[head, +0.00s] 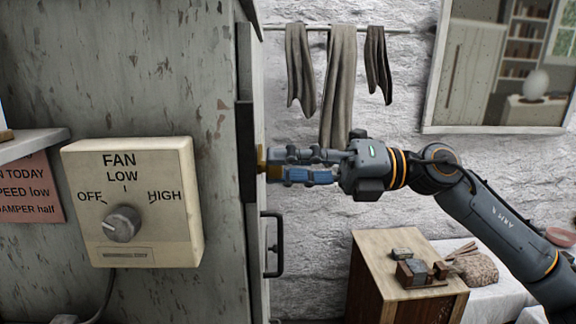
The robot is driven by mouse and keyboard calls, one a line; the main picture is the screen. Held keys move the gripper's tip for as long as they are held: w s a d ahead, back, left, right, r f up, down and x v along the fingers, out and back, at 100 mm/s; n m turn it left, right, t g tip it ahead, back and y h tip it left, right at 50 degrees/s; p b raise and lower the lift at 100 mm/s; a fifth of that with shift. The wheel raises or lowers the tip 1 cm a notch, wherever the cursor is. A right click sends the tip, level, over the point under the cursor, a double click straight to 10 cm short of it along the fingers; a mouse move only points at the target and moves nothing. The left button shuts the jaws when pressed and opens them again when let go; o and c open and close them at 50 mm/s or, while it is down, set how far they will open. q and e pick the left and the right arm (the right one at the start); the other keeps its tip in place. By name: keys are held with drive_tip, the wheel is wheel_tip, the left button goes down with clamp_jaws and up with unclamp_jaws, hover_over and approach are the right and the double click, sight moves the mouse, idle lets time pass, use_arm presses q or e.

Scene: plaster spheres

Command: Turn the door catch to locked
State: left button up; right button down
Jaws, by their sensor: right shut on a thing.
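The door catch (261,158) is a small brass-coloured piece at the edge of the grey cabinet, seen from the side. My right gripper (270,166) comes in from the right and is shut on it. The gripper's fingers hide most of the catch, so I cannot tell which way it is turned. A dark upright plate (245,150) is on the cabinet edge just left of the catch. My left gripper is not in view.
A black door handle (279,246) sticks out below my right gripper. A fan control box (133,203) is on the cabinet's near side. A wooden cabinet (375,270) with small blocks on top stands below my right arm. Cloths (341,80) hang from a rail behind.

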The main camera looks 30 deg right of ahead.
drive_tip(key=shift+m, duration=0.8)
drive_tip(key=c, duration=1)
unclamp_jaws()
drive_tip(key=shift+d, duration=0.1)
drive_tip(key=v, duration=1.1)
drive_tip(key=shift+s+d, duration=0.3)
drive_tip(key=shift+w+d+f, duration=0.1)
